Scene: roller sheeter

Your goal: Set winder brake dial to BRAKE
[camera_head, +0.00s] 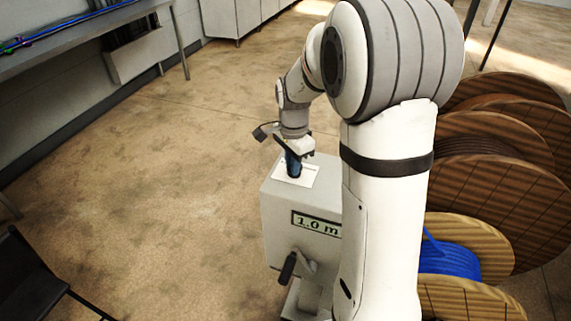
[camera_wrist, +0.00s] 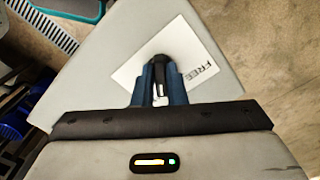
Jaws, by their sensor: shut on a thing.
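The winder brake dial (camera_wrist: 160,66) is a black knob with a white mark, seen in the wrist view on a white label plate (camera_wrist: 187,60). The plate reads FREE to the right of the dial; no BRAKE word shows. My gripper (camera_wrist: 160,80) points down with its two blue fingers on either side of the dial, shut on it. In the head view my gripper (camera_head: 293,164) is over the white plate (camera_head: 304,176) on top of the grey winder box (camera_head: 277,205), and the dial is hidden there.
The box front has a display reading 1.0 m (camera_head: 316,224) and a black crank handle (camera_head: 287,268). Several wooden reels (camera_head: 490,200) stand to the right, one with blue cable (camera_head: 447,260). A bench (camera_head: 75,45) stands at upper left. Open floor lies left of the box.

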